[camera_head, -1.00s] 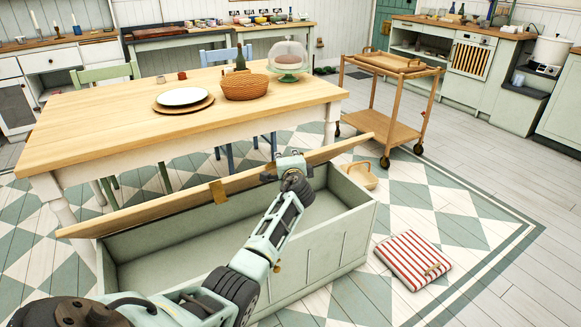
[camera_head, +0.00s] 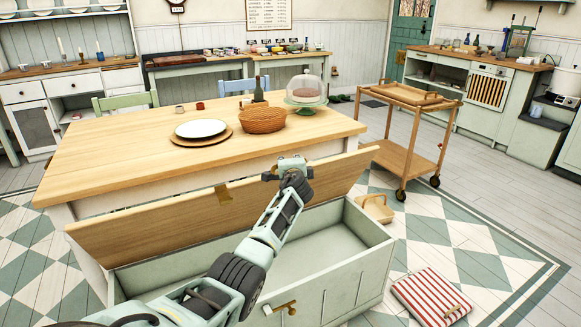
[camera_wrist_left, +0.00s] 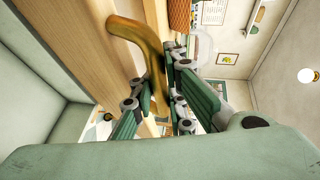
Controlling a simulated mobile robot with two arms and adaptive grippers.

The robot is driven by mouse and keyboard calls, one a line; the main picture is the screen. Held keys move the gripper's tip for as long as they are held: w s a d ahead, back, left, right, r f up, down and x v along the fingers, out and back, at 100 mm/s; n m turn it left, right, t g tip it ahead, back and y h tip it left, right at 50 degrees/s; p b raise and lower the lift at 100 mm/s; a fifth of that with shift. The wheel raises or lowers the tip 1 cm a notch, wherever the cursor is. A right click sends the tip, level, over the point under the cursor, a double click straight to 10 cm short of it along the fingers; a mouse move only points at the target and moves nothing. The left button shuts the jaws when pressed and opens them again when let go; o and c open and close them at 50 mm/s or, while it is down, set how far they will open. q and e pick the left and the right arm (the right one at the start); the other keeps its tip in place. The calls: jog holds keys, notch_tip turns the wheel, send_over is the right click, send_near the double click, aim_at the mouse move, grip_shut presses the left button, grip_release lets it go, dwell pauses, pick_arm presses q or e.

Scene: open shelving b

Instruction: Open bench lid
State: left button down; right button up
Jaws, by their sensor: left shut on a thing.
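The bench (camera_head: 345,280) is a pale green box standing in front of the table. Its wooden lid (camera_head: 150,225) is raised and tilted up, its broad wooden face towards me. The hollow inside shows beneath it. My left gripper (camera_head: 288,168) is at the lid's upper edge, right of its middle. In the left wrist view, my left gripper (camera_wrist_left: 158,95) is shut on a curved brass handle (camera_wrist_left: 135,28) beside the wooden lid (camera_wrist_left: 75,35). Part of the handle is hidden between the fingers. My right gripper is not in view.
Close behind the lid stands the wooden table (camera_head: 100,165) with a plate (camera_head: 201,128), a basket (camera_head: 262,120) and a glass dome (camera_head: 306,84). A trolley (camera_head: 405,150) stands at right. A striped cushion (camera_head: 432,297) and a small basket (camera_head: 375,208) lie on the floor right of the bench.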

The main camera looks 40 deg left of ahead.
pick_arm(q)
jog(key=shift+r, duration=0.2)
jog(key=c, duration=1.8)
grip_release()
jog(key=shift+d+r, duration=0.1)
jog(key=shift+o, duration=0.2)
jog(key=shift+s+d, duration=0.1)
jog(key=v, duration=1.1)
jog(key=shift+s+d, duration=0.2)
jog(key=shift+s, duration=0.1)
